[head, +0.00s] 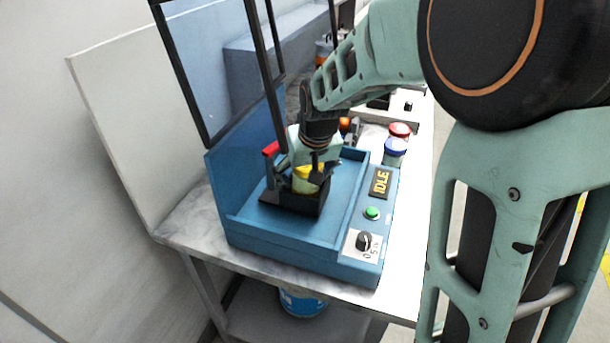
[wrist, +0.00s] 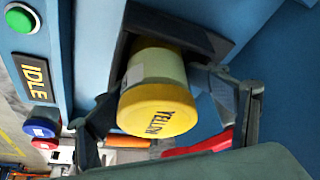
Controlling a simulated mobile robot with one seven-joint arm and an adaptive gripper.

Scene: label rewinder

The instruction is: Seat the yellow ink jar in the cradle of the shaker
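The yellow ink jar (head: 308,178) stands inside the black cradle (head: 305,203) on the blue shaker (head: 240,222). In the wrist view the jar (wrist: 158,105) shows its yellow lid marked YELLOW, and its pale body goes down between the cradle walls (wrist: 190,30). Its bottom is hidden. My gripper (head: 309,172) is over the cradle, with its fingers spread on either side of the jar. In the wrist view the fingers (wrist: 160,92) look open, close to the jar's sides; contact cannot be made out.
A red-handled clamp (head: 270,149) stands beside the cradle. The clear guard (head: 215,60) is raised. The panel has an IDLE display (head: 380,183), a green button (head: 373,213) and a dial (head: 364,240). Blue-lidded (head: 395,148) and red-lidded (head: 400,130) jars stand behind on the table.

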